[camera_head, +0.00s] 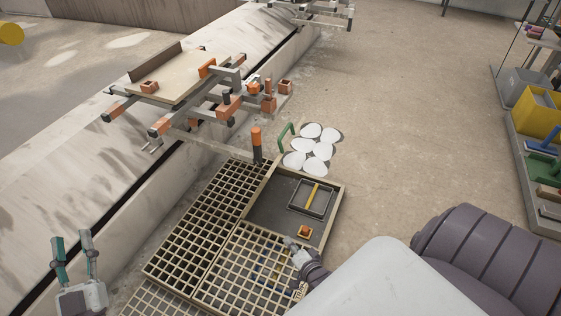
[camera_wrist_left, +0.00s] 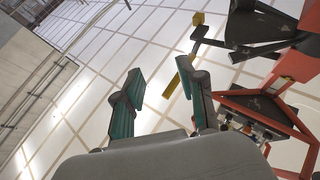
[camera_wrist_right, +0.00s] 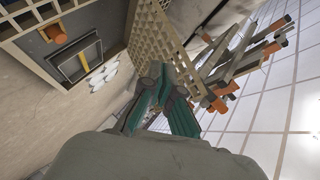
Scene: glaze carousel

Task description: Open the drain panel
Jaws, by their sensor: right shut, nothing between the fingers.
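A dark recessed bay (camera_head: 270,208) with a pale rim lies in the floor grating in the head view. In it is a black square frame (camera_head: 296,205) with a yellow bar (camera_head: 312,196) across it; this may be the drain panel, but I cannot tell for sure. The frame also shows in the right wrist view (camera_wrist_right: 71,70). My right gripper (camera_head: 290,242) is shut and empty, over the near edge of the bay by the front grate; its fingers are together in the right wrist view (camera_wrist_right: 165,85). My left gripper (camera_head: 73,243) is open and empty, far left of the grating.
Lattice grates (camera_head: 205,215) lie left of and in front of the bay. White discs (camera_head: 311,148) and a green handle (camera_head: 285,136) are beyond. A carousel arm with an orange-tipped post (camera_head: 257,143) stands close.

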